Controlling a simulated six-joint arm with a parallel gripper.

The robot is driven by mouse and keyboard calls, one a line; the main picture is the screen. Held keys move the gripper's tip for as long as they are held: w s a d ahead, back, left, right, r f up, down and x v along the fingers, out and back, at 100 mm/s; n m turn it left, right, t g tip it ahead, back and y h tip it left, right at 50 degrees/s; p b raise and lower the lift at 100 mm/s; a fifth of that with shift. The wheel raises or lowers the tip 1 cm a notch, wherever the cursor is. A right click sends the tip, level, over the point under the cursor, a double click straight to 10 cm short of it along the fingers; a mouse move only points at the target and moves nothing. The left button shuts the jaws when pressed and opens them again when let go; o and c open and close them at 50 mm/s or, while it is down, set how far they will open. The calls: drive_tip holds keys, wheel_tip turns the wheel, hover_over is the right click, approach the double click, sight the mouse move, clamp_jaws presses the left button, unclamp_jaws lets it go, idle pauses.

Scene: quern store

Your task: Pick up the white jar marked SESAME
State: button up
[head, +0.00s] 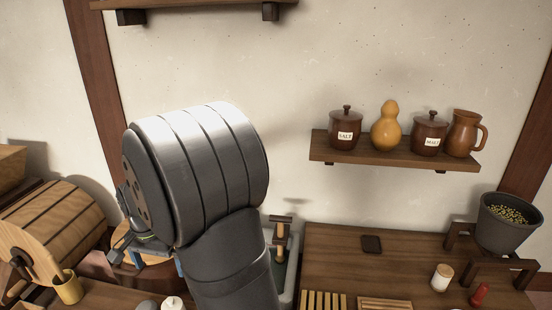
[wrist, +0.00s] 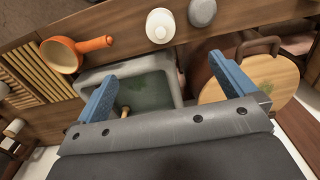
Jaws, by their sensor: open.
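No SESAME marking is readable in either view. A white jar (wrist: 160,25) stands at the top middle of the wrist view, and its top also shows at the bottom edge of the head view (head: 172,303). A second pale jar with a tan lid (head: 441,277) stands on the right counter. My gripper (wrist: 163,70) is open and empty, with its blue fingers apart above the sink area; the first white jar is beyond the fingertips. In the head view my arm hides most of the gripper.
A grey sink (wrist: 95,78) lies beneath my gripper. A grey rounded object (wrist: 202,12) stands beside the white jar. An orange pan (wrist: 62,55) and a round wooden board (wrist: 255,85) lie either side. A wall shelf (head: 395,150) holds brown jars marked SALT and MALT, a gourd and a jug.

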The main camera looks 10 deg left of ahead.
drive_tip(key=shift+c, duration=0.4)
drive_tip(key=shift+c, duration=1.4)
drive_tip(key=n, duration=1.7)
approach(172, 307)
drive_tip(key=f, duration=0.4)
drive_tip(key=a+f, duration=0.1)
drive_tip(key=shift+w+f, duration=0.4)
drive_tip(key=shift+s+d+f, duration=0.1)
drive_tip(key=shift+d+f, duration=0.05)
drive_tip(key=shift+f, duration=1.15)
drive_tip(key=shift+s+d+f, duration=0.1)
drive_tip(key=shift+d+f, duration=0.05)
drive_tip(key=shift+f, duration=1.15)
